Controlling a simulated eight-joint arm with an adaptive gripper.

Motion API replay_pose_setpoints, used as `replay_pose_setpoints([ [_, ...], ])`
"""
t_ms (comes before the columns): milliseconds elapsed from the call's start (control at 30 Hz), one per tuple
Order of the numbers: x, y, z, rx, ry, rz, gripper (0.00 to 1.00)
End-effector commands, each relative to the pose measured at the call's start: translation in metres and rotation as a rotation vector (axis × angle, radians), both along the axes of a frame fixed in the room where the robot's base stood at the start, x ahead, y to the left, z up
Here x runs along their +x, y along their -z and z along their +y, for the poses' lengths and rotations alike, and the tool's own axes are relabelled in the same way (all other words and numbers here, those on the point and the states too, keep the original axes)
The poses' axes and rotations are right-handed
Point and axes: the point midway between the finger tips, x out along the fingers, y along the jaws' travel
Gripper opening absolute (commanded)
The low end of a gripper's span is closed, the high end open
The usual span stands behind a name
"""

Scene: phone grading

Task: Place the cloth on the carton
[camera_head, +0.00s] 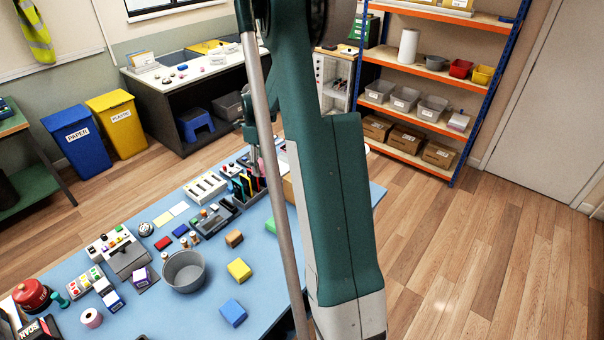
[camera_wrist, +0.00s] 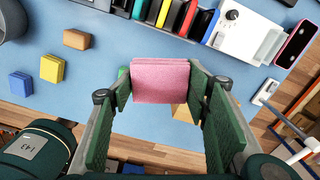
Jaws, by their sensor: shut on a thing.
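A folded pink cloth (camera_wrist: 160,84) is held between the green fingers of my gripper (camera_wrist: 160,76) in the wrist view. My gripper is shut on it, with one finger at each side. A tan box, apparently the carton (camera_wrist: 182,114), shows partly below the cloth in the wrist view; the cloth and a finger hide the rest. I cannot tell whether the cloth touches it. In the head view a tan edge of the carton (camera_head: 288,192) shows beside my arm, which covers most of it. A little pink of the cloth (camera_head: 261,167) shows there too.
The blue table (camera_head: 190,318) carries a grey bowl (camera_head: 184,272), a yellow block (camera_head: 239,270), a blue block (camera_head: 233,313) and a brown block (camera_head: 234,238). A rack of coloured upright items (camera_wrist: 180,16) stands near the cloth. The front of the table has free room.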

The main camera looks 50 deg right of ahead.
Motion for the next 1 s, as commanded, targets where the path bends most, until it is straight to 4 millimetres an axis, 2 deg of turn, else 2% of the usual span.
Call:
replay_pose_setpoints([
  [33, -0.006, -0.004, -0.016, 0.000, 0.030, 0.000, 0.39],
  [200, -0.027, -0.011, -0.061, 0.000, 0.119, 0.000, 0.39],
  [500, -0.064, -0.021, -0.128, 0.000, 0.257, 0.000, 0.39],
  [700, -0.078, -0.024, -0.150, 0.000, 0.305, 0.000, 0.39],
  [1000, -0.081, -0.025, -0.155, 0.000, 0.317, 0.000, 0.39],
])
